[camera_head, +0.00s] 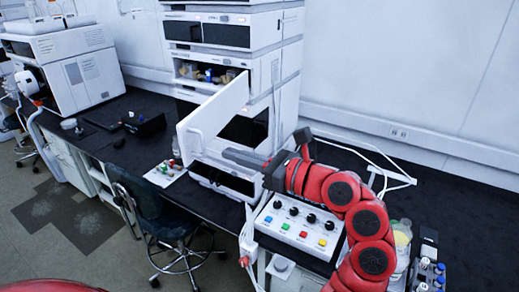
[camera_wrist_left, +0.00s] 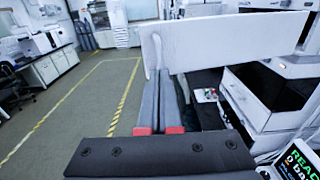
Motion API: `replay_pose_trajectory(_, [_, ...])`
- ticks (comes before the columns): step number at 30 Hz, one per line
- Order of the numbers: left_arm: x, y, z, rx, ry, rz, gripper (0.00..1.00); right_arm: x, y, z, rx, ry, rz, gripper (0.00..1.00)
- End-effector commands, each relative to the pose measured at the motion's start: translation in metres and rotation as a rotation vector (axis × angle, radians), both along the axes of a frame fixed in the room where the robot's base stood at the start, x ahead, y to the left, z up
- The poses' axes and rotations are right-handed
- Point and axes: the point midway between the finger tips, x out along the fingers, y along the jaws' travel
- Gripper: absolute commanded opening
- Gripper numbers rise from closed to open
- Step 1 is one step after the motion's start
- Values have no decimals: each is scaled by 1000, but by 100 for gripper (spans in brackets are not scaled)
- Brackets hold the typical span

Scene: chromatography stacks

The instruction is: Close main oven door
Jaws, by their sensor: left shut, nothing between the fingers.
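The main oven door (camera_head: 212,112) is a white panel standing open, swung out to the left from the instrument stack (camera_head: 286,75). The dark oven opening (camera_head: 246,128) shows behind it. My left gripper (camera_head: 232,155) is shut and empty, just below and to the right of the door, in front of the stack. In the left wrist view the door (camera_wrist_left: 230,42) spans the top, beyond the shut fingers (camera_wrist_left: 166,80). The fingertips are close to the door's lower left part; I cannot tell whether they touch it. My right gripper is not in view.
A control box with colored buttons (camera_head: 297,229) sits beneath my left arm. A blue chair (camera_head: 165,207) stands before the dark bench (camera_head: 125,150). Bottles (camera_head: 402,235) stand at the lower right. Open floor with yellow lines (camera_wrist_left: 100,95) lies left.

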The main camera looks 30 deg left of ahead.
Motion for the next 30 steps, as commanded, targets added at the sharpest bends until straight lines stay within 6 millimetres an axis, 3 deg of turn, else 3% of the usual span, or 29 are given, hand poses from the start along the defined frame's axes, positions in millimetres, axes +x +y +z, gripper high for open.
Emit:
replay_pose_trajectory(3, [0, 23, 6, 2, 0, 5, 0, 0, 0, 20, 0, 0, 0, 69])
replay_pose_trajectory(9, [2, 45, 2, 2, 3, 3, 0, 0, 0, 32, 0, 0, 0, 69])
replay_pose_trajectory(23, [3, 51, -1, 1, 0, 1, 0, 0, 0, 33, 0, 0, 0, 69])
replay_pose_trajectory(30, [5, 57, -5, 0, -3, -27, 0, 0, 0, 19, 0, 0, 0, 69])
